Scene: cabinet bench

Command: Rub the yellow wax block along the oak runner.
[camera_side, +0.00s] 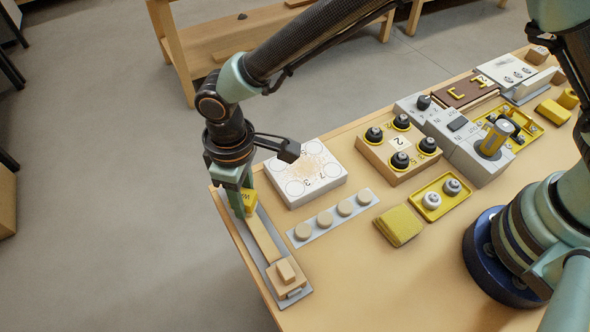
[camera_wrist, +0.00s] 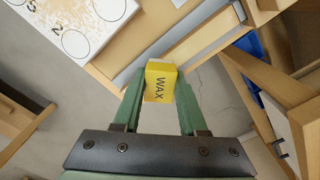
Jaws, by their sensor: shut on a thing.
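The yellow wax block (camera_side: 250,201), marked WAX, is held between the green fingers of my gripper (camera_side: 241,203). In the wrist view the block (camera_wrist: 160,80) sits between the two fingertips (camera_wrist: 158,98), its lettered face toward the camera. The oak runner (camera_side: 265,240) is a pale wooden strip on a grey base plate (camera_side: 228,212) along the bench's left edge. The block is at the runner's far end. I cannot tell whether it touches the wood. A stepped wooden block (camera_side: 286,273) stands at the runner's near end.
Right of the runner lie a grey strip with round wooden pegs (camera_side: 325,219) and a white panel with circles (camera_side: 324,184). A yellow sponge-like block (camera_side: 398,225), a yellow tray (camera_side: 430,208) and a wooden box with black knobs (camera_side: 398,165) are farther right. The bench edge is close on the left.

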